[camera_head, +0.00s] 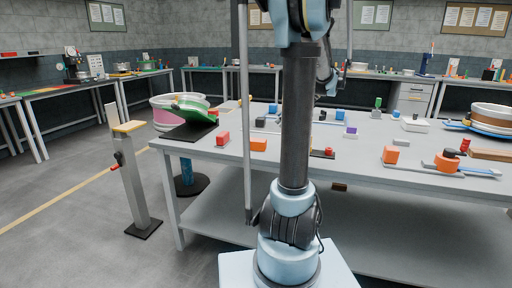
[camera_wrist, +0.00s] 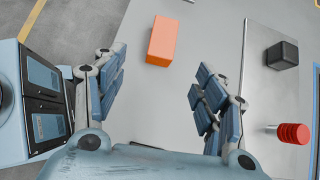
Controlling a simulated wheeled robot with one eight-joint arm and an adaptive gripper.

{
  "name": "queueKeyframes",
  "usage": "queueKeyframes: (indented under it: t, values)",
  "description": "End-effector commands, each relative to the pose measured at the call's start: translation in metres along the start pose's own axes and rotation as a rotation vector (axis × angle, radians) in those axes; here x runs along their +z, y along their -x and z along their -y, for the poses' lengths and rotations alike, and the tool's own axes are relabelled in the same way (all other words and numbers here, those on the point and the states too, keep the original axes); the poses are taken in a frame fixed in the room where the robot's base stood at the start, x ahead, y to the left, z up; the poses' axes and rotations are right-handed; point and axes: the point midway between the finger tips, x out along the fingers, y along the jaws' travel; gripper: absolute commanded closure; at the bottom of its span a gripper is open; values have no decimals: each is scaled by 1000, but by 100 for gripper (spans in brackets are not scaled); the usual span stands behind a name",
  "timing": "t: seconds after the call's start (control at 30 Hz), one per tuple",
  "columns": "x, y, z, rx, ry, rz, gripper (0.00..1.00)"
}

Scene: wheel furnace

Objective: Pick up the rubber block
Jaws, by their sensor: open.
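My gripper (camera_wrist: 158,80) is open and empty in the wrist view, its two fingers wide apart over the pale table top. An orange block (camera_wrist: 162,41) lies on the table just beyond the fingertips, between their lines and not touched. A black block (camera_wrist: 281,54) sits further right, past the right finger. No label shows which block is the rubber one; the black block looks dull and dark. My arm hides the gripper there.
A post stand (camera_head: 135,175) stands left of the bench.

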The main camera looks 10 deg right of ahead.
Motion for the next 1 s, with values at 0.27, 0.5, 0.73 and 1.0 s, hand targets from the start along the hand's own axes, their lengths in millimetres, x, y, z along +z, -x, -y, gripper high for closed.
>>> queueKeyframes:
  t: [0.27,0.5,0.73,1.0]
  values:
    - [-1,-24,4,1,-19,9,35]
    - [0,-67,4,0,-17,8,35]
    - [0,-104,4,0,-17,8,35]
    - [0,-121,4,-2,-18,8,35]
